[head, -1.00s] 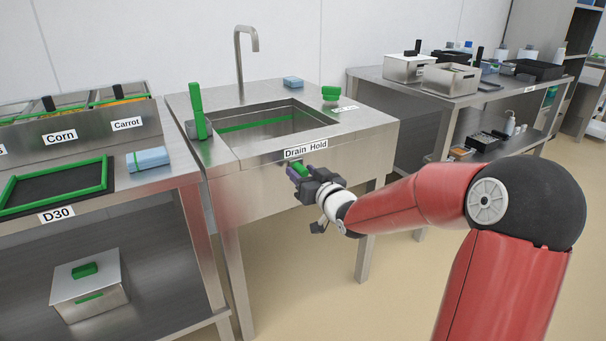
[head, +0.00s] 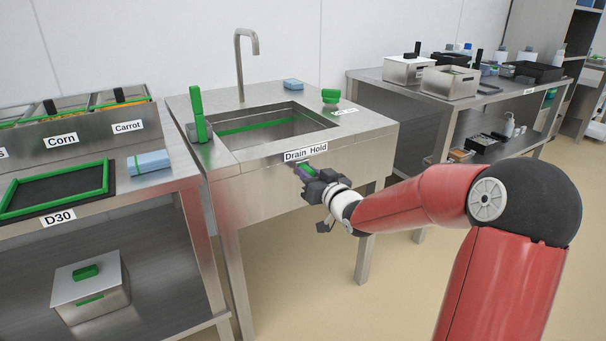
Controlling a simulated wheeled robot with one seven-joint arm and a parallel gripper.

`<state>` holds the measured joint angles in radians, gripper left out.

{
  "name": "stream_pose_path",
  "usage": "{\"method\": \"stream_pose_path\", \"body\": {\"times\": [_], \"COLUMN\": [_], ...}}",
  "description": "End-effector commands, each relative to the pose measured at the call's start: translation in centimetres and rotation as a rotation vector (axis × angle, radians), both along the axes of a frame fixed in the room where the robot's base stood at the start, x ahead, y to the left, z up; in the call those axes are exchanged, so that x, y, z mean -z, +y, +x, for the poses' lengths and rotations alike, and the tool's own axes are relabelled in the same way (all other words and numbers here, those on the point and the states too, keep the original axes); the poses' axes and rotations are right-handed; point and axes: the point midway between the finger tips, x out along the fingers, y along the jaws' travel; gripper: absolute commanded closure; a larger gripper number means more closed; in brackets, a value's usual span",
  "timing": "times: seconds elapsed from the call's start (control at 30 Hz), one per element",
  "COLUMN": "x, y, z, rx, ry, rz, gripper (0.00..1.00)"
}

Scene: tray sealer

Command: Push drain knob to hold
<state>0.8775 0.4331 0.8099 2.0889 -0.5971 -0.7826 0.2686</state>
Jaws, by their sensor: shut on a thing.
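The green drain knob (head: 309,170) is on the front face of the steel sink, just under the "Drain Hold" label (head: 305,154). My gripper (head: 306,172) reaches it from the front right, with its fingers around the knob and shut on it. The fingers and gripper body hide part of the knob and whatever is behind it. The sink basin (head: 240,150) lies above and behind, with a green line along its inner wall.
A tall green handle (head: 197,112) stands at the sink's left, and a tap (head: 240,65) rises behind. A blue sponge (head: 293,84) and a green knob (head: 330,96) sit on the sink top. A counter with a blue cloth (head: 149,161) is at left.

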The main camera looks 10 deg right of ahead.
Motion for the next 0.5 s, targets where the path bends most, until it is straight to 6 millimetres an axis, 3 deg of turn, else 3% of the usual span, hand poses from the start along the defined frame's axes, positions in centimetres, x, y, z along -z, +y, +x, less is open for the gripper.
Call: {"method": "stream_pose_path", "body": {"times": [0.03, 0.2, 0.5], "x": [-0.5, -0.4, -0.1], "y": [-1.6, -4.5, -5.5], "z": [0.5, 1.5, 1.7], "rx": [0.008, 0.005, 0.007], "ry": [-0.001, -0.001, -0.002], "rz": [0.003, 0.004, 0.001], "gripper": [1.00, 1.00, 1.00]}}
